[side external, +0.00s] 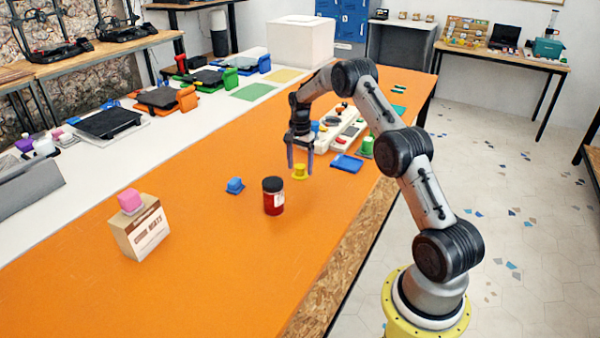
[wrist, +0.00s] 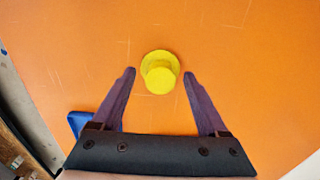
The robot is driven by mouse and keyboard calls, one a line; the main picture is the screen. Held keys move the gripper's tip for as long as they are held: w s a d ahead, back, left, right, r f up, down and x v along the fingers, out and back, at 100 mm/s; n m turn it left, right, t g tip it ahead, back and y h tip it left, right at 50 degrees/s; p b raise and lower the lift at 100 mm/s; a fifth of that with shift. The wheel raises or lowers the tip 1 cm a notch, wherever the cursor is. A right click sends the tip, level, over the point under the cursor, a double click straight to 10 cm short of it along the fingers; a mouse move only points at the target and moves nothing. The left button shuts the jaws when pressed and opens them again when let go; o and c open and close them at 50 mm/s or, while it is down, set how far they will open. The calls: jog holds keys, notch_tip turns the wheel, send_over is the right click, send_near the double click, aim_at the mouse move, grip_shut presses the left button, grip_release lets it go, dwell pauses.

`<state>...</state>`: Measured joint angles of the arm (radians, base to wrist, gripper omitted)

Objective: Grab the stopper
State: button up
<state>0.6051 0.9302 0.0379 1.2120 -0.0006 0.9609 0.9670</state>
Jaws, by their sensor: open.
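The stopper looks to be the small yellow piece (side external: 299,171) with a round base and a narrower top, standing on the orange table. It also shows in the wrist view (wrist: 160,72), just beyond the fingertips and centred between them. My gripper (side external: 300,172) is open and points down above the table at the yellow piece. In the wrist view its two purple fingers (wrist: 159,74) are spread wide, with nothing between them but table and the piece's near edge. I cannot tell whether the fingertips are level with it.
A red jar with a black lid (side external: 273,196) stands in front of the yellow piece. A blue piece (side external: 235,186) is to the left. A blue tray (side external: 346,163) and a white rack (side external: 338,128) are to the right. A box with a pink piece (side external: 141,232) stands front left.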

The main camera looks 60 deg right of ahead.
jog(key=shift+f, duration=0.45)
jog(key=c, duration=1.2)
grip_shut()
jog(key=shift+r, duration=0.2)
